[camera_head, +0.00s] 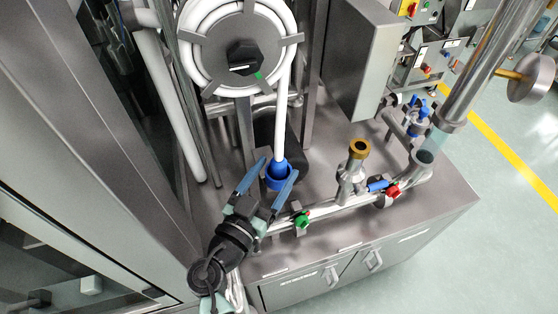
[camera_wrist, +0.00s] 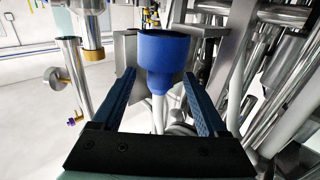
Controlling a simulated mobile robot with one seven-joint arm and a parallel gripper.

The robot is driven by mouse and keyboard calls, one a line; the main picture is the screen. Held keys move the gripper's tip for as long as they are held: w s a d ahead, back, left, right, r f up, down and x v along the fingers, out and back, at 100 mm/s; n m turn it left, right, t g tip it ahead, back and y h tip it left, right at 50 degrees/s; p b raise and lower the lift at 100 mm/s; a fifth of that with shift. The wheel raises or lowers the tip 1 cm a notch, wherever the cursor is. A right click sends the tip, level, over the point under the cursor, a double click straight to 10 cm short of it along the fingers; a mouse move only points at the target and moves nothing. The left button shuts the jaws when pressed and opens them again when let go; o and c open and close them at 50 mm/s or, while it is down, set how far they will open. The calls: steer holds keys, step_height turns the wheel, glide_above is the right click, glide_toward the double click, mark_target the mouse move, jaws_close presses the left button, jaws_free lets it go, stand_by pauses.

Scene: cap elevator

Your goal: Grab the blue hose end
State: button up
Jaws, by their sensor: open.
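The blue hose end (camera_head: 278,176) hangs at the lower end of a white hose that comes down from a round hose reel (camera_head: 240,50) in the head view. In the wrist view the blue hose end (camera_wrist: 162,58) is a wide cup with a narrower neck. My gripper (camera_head: 272,170) is open, with one blue finger on each side of the hose end. In the wrist view my gripper (camera_wrist: 158,85) has its fingers either side of the hose end's narrower lower part. I cannot tell whether either finger touches it.
A steel bench (camera_head: 330,235) lies below, with pipes, a green valve knob (camera_head: 302,221), a red valve knob (camera_head: 393,191) and a brass-topped fitting (camera_head: 358,150) right of my gripper. A tall steel cabinet (camera_head: 90,130) stands close on the left. Open floor lies to the right.

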mark_target(285, 156)
steer(key=p+x, duration=0.1)
steer(key=x, duration=0.1)
steer(key=p+x, duration=0.1)
steer(key=x, duration=0.2)
steer(key=shift+w+f, duration=0.25)
steer(key=shift+c, duration=0.2)
jaws_close()
